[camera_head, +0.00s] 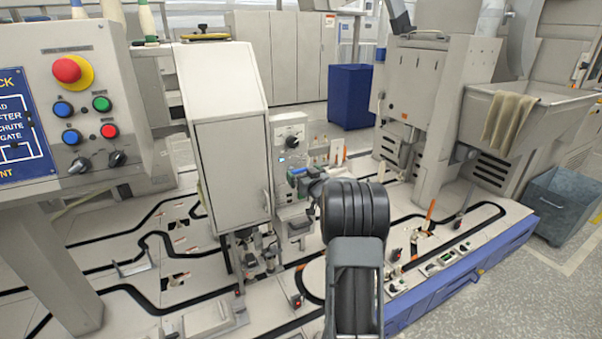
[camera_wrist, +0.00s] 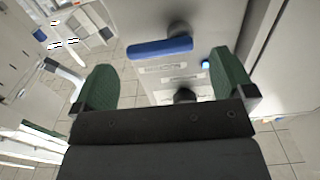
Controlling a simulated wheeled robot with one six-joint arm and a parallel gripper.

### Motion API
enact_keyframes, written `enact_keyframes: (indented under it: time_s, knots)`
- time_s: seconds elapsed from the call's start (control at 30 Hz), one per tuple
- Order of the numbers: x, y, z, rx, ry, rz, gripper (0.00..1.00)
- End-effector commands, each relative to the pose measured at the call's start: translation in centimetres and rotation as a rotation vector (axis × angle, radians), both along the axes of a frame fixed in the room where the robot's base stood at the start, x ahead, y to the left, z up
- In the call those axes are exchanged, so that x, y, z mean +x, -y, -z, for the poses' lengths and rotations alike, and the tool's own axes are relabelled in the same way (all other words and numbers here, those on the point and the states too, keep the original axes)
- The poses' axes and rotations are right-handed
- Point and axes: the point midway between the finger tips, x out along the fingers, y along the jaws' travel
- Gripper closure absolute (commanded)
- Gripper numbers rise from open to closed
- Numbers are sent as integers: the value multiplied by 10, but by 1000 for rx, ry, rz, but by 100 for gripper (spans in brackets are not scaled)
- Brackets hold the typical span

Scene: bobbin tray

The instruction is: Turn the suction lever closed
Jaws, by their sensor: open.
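The suction lever looks to be the blue bar (camera_wrist: 160,47) in the wrist view, on a dark round pivot on a pale panel. It lies almost level in that view, tilted slightly, beyond my fingertips and near the middle of the gap. My gripper (camera_wrist: 163,78) is open and empty, with one green finger at each side. No contact with the lever shows. In the head view my gripper (camera_head: 301,182) is small, in front of the narrow machine panel (camera_head: 290,128). There my arm and fingers partly cover the lever's place, and I cannot tell its angle.
A dark knob (camera_wrist: 186,95), a small blue button (camera_wrist: 206,64) and labels sit near the lever. A tall grey cabinet (camera_head: 230,160) stands just left of the panel. A control box (camera_head: 70,110) with a red button is at far left. Small fittings cover the machine deck.

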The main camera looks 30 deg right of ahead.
Motion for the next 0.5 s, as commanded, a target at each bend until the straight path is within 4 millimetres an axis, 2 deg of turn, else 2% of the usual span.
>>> enact_keyframes:
  time_s: [0.2, 0.5]
  knots:
    - [17, 2, 0, 0, 0, -1, 0]
    - [20, 2, 0, 0, 0, 0, 0]
